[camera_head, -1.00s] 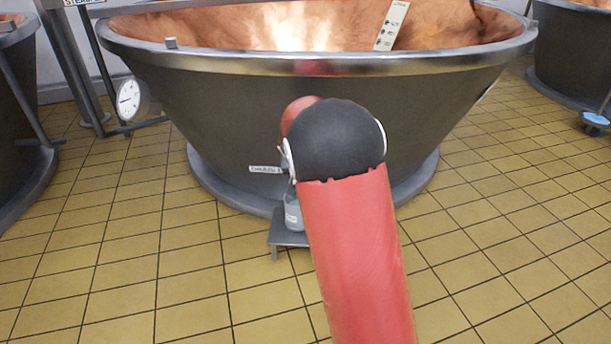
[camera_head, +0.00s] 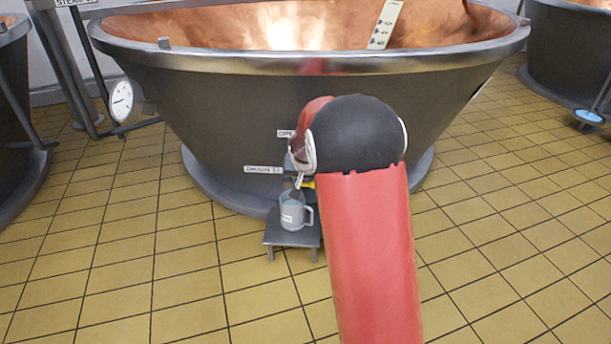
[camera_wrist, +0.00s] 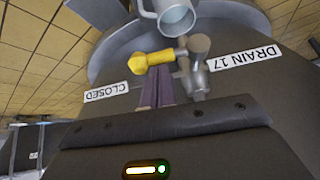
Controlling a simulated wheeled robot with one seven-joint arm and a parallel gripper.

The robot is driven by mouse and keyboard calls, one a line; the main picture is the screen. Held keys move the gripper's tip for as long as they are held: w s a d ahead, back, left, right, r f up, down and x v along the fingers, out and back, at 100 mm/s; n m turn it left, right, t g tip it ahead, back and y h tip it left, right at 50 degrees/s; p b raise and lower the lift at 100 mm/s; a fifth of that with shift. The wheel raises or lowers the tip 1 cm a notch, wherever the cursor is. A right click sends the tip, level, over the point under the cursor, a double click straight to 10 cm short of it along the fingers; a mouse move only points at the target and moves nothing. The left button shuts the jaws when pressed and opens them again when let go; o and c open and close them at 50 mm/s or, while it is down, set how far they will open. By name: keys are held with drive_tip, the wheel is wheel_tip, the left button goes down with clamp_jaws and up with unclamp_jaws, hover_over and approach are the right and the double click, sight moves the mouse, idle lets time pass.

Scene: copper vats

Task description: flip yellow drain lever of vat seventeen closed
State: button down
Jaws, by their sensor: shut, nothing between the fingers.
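Vat seventeen (camera_head: 230,100) is a large dark vat with a copper inside. Its yellow drain lever (camera_wrist: 152,62) lies sideways from the drain pipe (camera_wrist: 197,65) and points towards the side of the CLOSED label (camera_wrist: 106,92) in the upside-down wrist view. In the head view only a bit of yellow (camera_head: 308,185) shows beside my red arm. The DRAIN 17 label (camera_wrist: 243,57) is on the other side of the pipe. My gripper (camera_wrist: 154,88) is shut and empty, its purple fingers right by the lever; I cannot tell whether they touch it.
A grey mug (camera_head: 292,214) stands on a small stool (camera_head: 273,238) below the drain; it also shows in the wrist view (camera_wrist: 172,17). An OPEN label (camera_head: 285,133) is above the drain. A dial gauge (camera_head: 121,100) is at left. The tiled floor in front is clear.

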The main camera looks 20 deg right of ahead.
sight(306, 184)
idle(0.3)
wheel_tip(306, 184, up, 5)
drive_tip(key=p, duration=0.3)
drive_tip(key=shift+w+r, duration=0.1)
drive_tip(key=shift+w, duration=0.05)
drive_tip(key=v, duration=0.8)
drive_tip(key=shift+s+r+p, duration=0.2)
drive_tip(key=shift+s+p, duration=0.1)
drive_tip(key=shift+a, duration=0.15)
